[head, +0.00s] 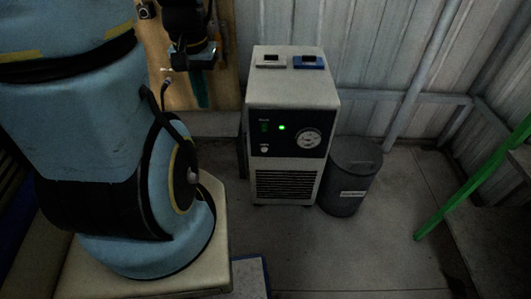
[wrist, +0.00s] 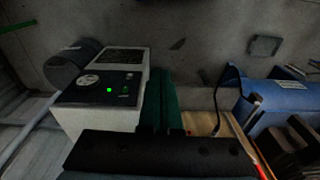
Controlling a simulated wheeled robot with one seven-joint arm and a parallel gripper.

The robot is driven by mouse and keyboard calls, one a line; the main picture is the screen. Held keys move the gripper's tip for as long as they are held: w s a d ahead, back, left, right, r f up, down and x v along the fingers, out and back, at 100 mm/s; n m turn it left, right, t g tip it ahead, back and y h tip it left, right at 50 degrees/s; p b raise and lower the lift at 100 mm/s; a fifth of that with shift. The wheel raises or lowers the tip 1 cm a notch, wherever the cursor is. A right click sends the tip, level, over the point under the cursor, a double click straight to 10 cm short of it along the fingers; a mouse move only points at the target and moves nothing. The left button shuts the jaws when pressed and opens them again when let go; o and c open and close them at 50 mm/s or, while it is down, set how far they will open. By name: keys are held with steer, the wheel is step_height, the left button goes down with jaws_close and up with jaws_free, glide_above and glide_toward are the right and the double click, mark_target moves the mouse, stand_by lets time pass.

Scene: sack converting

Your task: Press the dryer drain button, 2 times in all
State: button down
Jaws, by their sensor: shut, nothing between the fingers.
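The dryer (head: 318,104) is a pale box on the floor with a black front panel. The panel holds a lit green lamp (head: 281,128), a round gauge (head: 309,138), a green switch (head: 264,127) and a small whitish drain button (head: 264,149) at lower left. The button also shows as a small pale spot in the wrist view (wrist: 129,76). My gripper (head: 203,103) hangs left of the dryer, apart from the panel. Its green fingers are together and empty, pointing past the dryer's side in the wrist view (wrist: 163,78).
A grey bin (head: 345,198) stands right of the dryer. A green bar (head: 470,180) leans at the right. The floor before the dryer is clear.

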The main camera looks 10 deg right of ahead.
mark_target(264, 150)
steer(key=d+f+m+y+b, duration=0.2)
steer(key=f+m+y+b, duration=0.4)
steer(key=f, duration=0.9)
steer(key=d+f+m+y+b, duration=0.25)
steer(key=f+m+b, duration=0.45)
steer(key=f+m, duration=0.65)
steer(key=w+d+f+m+t+b, duration=0.8)
steer(key=d+f+m+t, duration=0.3)
steer(key=m, duration=0.3)
steer(key=shift+f+t+y+b, duration=0.35)
steer(key=shift+f+t, duration=0.4)
steer(key=shift+t, duration=0.05)
steer(key=w+d+b, duration=0.1)
steer(key=w+b, duration=0.2)
steer(key=w, duration=0.5)
steer(key=shift+w+d, duration=0.25)
